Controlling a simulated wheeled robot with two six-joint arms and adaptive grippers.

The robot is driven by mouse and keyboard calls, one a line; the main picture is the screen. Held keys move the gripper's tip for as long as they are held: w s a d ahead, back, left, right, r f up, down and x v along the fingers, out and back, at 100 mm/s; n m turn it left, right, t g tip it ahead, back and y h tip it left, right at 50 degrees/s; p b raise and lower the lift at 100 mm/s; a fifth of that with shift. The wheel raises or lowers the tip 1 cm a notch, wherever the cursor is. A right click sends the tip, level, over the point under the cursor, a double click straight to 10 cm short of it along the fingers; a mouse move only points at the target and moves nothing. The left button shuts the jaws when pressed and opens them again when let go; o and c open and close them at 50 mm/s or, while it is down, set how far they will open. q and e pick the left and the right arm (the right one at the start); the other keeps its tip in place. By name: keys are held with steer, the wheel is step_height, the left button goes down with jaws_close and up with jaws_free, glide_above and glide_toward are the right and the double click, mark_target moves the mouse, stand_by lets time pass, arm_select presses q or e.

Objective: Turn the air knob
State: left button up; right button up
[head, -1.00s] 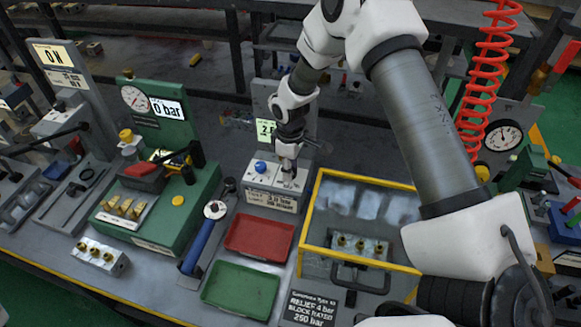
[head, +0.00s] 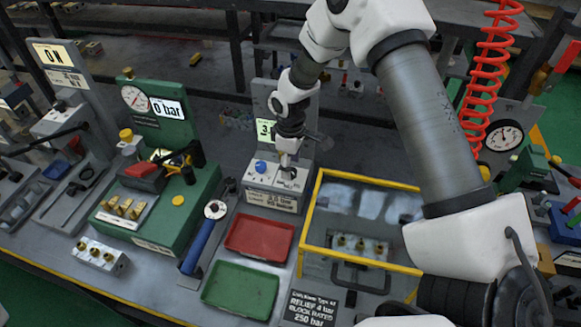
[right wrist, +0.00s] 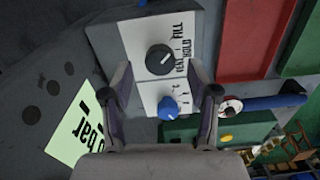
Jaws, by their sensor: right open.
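A black knob (right wrist: 159,60) with a white mark sits on a white plate lettered FILL, HOLD and a third word, partly blocked. A blue knob (right wrist: 168,107) sits beside it on a plate with small letters; it also shows in the head view (head: 260,166). Both are on a grey control box (head: 271,201) with a lit pressure display (head: 265,131), which also shows in the right wrist view (right wrist: 77,125). My right gripper (head: 290,167) is over the black knob; in the right wrist view its open fingers (right wrist: 159,78) stand apart either side of it. My left gripper is out of view.
A red tray (head: 259,258) and a green tray (head: 209,297) lie in front of the box. A yellow-framed clear case (head: 303,225) stands close on the right. A blue-handled tool (head: 199,244) and a green gauge stand (head: 201,205) are on the left.

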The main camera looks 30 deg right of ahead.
step_height(320, 180, up, 10)
steer(key=shift+r, duration=0.15)
stand_by(0.5)
